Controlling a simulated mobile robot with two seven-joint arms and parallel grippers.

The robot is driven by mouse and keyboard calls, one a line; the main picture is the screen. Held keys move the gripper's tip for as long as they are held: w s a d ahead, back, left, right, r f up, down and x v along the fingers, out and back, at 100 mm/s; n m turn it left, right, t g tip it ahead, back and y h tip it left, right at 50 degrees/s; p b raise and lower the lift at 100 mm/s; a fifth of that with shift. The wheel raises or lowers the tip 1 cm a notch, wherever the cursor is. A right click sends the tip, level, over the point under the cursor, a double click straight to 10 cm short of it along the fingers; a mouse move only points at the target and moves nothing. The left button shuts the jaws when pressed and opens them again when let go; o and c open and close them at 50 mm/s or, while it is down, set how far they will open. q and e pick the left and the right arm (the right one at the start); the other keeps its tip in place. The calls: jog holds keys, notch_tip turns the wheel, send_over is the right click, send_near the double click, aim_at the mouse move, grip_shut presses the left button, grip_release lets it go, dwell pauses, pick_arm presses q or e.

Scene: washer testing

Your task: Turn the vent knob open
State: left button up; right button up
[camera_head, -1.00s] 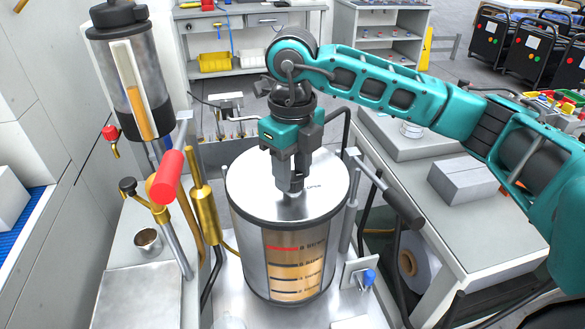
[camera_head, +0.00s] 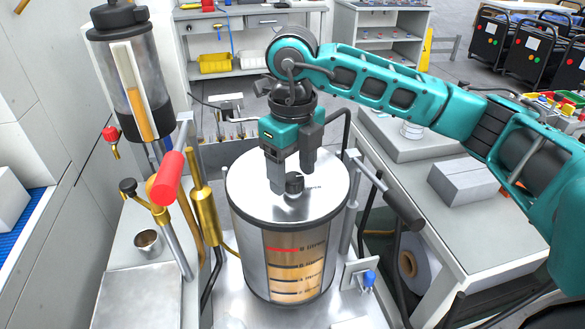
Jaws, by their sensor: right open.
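The vent knob (camera_head: 294,183) is a small dark round knob on the flat metal lid (camera_head: 325,196) of a large cylindrical tank (camera_head: 243,235). Small dark lettering shows on the lid to the right of the knob. My right gripper (camera_head: 290,180) points down over the lid and is open. One finger is in front of and left of the knob, the other behind and right of it. The knob shows between the fingers, and I cannot tell whether either finger touches it. My left gripper is not in view.
A lever with a red grip (camera_head: 168,177) stands left of the tank, and one with a dark grip (camera_head: 404,210) stands right. A tall dark-capped cylinder (camera_head: 128,80) is at upper left. A blue-knobbed valve (camera_head: 369,278) sits at lower right. A grey box (camera_head: 465,181) lies on the right bench.

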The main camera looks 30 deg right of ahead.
aim_at(293, 177)
notch_tip(293, 177, up, 13)
jog(key=p, duration=0.1)
jog(key=shift+f+p, duration=0.15)
jog(key=shift+p, duration=0.2)
jog(key=shift+f, duration=0.1)
